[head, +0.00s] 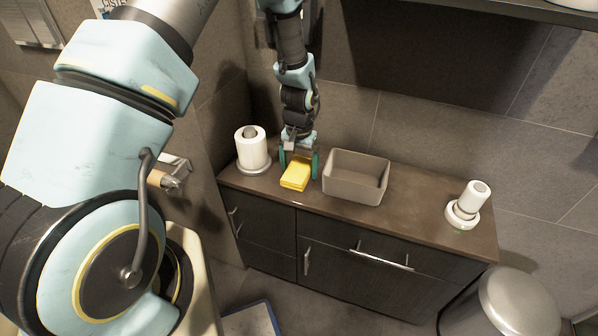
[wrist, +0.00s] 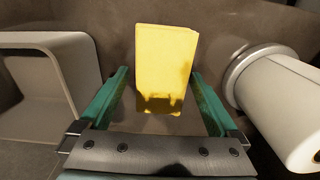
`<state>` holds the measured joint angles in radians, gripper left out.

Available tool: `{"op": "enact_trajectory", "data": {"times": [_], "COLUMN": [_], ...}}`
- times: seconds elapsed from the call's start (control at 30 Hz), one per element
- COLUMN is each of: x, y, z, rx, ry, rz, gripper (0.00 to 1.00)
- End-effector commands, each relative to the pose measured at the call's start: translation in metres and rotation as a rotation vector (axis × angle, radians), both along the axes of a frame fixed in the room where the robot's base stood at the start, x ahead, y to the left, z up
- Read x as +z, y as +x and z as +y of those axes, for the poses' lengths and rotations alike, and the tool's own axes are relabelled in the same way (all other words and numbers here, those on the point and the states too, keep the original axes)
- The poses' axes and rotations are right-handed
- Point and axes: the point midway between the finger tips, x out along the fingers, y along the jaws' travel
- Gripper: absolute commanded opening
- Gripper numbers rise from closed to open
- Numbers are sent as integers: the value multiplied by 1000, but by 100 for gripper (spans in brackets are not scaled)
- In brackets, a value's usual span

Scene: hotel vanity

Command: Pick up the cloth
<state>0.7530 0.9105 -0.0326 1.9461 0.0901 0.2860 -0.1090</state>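The cloth is a folded yellow block (head: 296,174) lying on the brown countertop, between a paper roll and a grey-brown bin. In the wrist view the yellow cloth (wrist: 164,62) shows ahead, between the lines of the two fingers. My gripper (head: 299,166) points down at the cloth from above, with its green fingers spread. In the wrist view my gripper (wrist: 162,75) is open, with one finger to each side of the cloth and a gap to each. A shadow falls on the cloth's near end. I cannot tell the exact height of the fingertips above the counter.
A white paper roll (head: 252,148) on a stand is close on the left. An open rectangular bin (head: 352,191) is close on the right. A white cup-like item (head: 466,204) stands at the counter's right end. Counter (head: 415,205) between bin and cup is clear.

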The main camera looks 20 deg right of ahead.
Motion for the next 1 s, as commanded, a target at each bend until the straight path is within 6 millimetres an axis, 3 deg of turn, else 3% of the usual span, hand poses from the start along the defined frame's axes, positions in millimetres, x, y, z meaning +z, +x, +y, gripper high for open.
{"op": "enact_trajectory", "data": {"times": [0.07, 0.6, 0.63, 0.67, 0.87, 1.0], "x": [0, 0, 0, 0, 3, 19], "y": [0, 0, 0, 0, 0, 1], "z": [0, 0, 0, 0, 0, -1], "rx": [0, 0, 0, 0, 0, 0], "ry": [0, 0, 0, 0, -1, -3], "rz": [0, 0, 0, 0, -1, -3], "gripper": [86, 26, 26, 19, 17, 17]}}
